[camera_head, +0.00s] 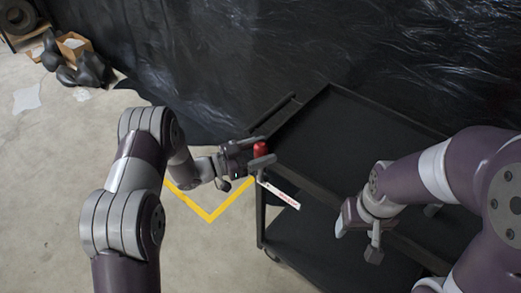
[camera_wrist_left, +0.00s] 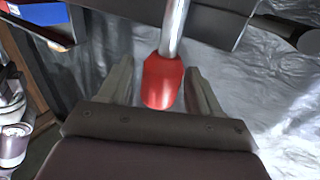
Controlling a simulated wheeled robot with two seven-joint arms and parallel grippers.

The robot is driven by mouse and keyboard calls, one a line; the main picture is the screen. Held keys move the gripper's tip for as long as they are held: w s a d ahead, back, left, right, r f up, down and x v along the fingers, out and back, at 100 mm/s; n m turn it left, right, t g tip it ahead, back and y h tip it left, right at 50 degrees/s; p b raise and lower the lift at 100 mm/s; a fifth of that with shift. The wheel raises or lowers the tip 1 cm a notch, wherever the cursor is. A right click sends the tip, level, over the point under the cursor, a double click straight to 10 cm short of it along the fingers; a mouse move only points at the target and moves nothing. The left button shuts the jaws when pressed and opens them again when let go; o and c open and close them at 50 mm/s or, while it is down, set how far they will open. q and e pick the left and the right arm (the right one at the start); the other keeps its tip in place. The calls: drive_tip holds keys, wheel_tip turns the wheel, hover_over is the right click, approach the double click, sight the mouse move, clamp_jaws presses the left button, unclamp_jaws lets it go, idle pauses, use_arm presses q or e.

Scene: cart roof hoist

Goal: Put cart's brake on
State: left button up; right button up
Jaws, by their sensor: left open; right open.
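The black cart (camera_head: 345,135) stands at centre right, with an upper tray and a lower shelf. A red knob (camera_head: 260,149) is at its near left corner, and a white label with red marking (camera_head: 283,197) is just below. My left gripper (camera_head: 256,153) is open at the knob. In the left wrist view the red knob (camera_wrist_left: 163,84), on a silver rod (camera_wrist_left: 174,30), sits between the open fingers (camera_wrist_left: 160,75), with gaps visible at both sides. My right gripper (camera_head: 358,235) is open and empty, in front of the cart's near side.
A yellow floor line (camera_head: 209,218) forms a corner left of the cart. Black plastic sheeting (camera_head: 200,50) hangs behind the cart. Boxes (camera_head: 72,45) and dark objects lie at the far upper left. The concrete floor at left is mostly clear.

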use_arm(q)
clamp_jaws()
drive_tip(key=s+d+m+y, duration=0.1)
drive_tip(key=d, duration=0.1)
drive_tip(key=s+d+f+m+y, duration=0.1)
drive_tip(key=s+d+m, duration=0.1)
drive_tip(key=shift+s+d+m, duration=0.1)
drive_tip(key=shift+m, duration=0.2)
drive_tip(key=shift+s+d+f+m+y+b, duration=0.2)
drive_tip(key=shift+s+d+f+m+y, duration=0.1)
drive_tip(key=shift+s+d+f+m, duration=0.25)
drive_tip(key=shift+s+d+f+m+y+b, duration=0.15)
drive_tip(key=shift+s+d+f+m+y, duration=0.2)
drive_tip(key=shift+d, duration=0.25)
unclamp_jaws()
